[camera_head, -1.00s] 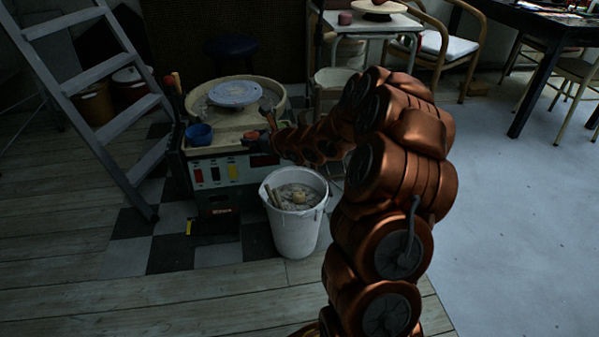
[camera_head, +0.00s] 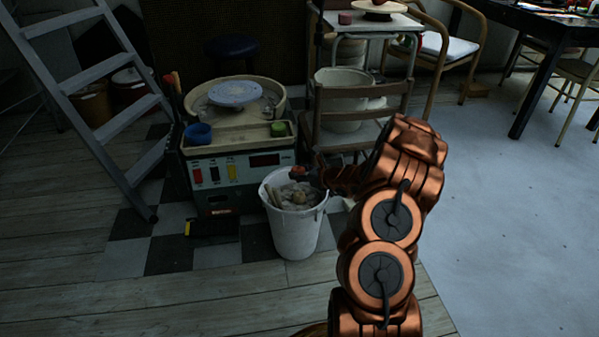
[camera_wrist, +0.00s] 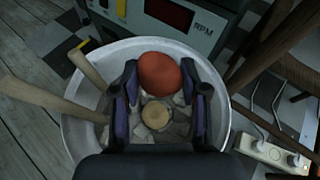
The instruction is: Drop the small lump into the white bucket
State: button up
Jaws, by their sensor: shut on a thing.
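The small lump (camera_wrist: 165,74) is reddish-orange and rounded, held between the fingertips in the wrist view. My gripper (camera_wrist: 163,92) is shut on it. The white bucket (camera_head: 296,236) stands on the floor in front of the pottery wheel. In the head view my gripper (camera_head: 302,173) is above the bucket's opening, toward its back right, with the lump showing as a small red spot (camera_head: 298,171). In the wrist view the bucket's mouth lies below the gripper. Grey chunks, a round pale piece (camera_wrist: 156,115) and wooden handles (camera_wrist: 45,97) are inside it.
The pottery wheel (camera_head: 238,156) stands behind the bucket, with a blue cup (camera_head: 199,134) and a green thing (camera_head: 278,129) on it. A wooden chair (camera_head: 350,139) is at its right. A power strip (camera_wrist: 270,153) lies beside the bucket. A ladder (camera_head: 100,75) leans at left.

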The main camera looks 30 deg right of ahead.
jog(key=shift+f+b, duration=1.35)
jog(key=shift+f, duration=1.1)
jog(key=o, duration=1.3)
jog(key=shift+c, duration=0.2)
jog(key=shift+r, duration=0.1)
jog(key=v, duration=1.2)
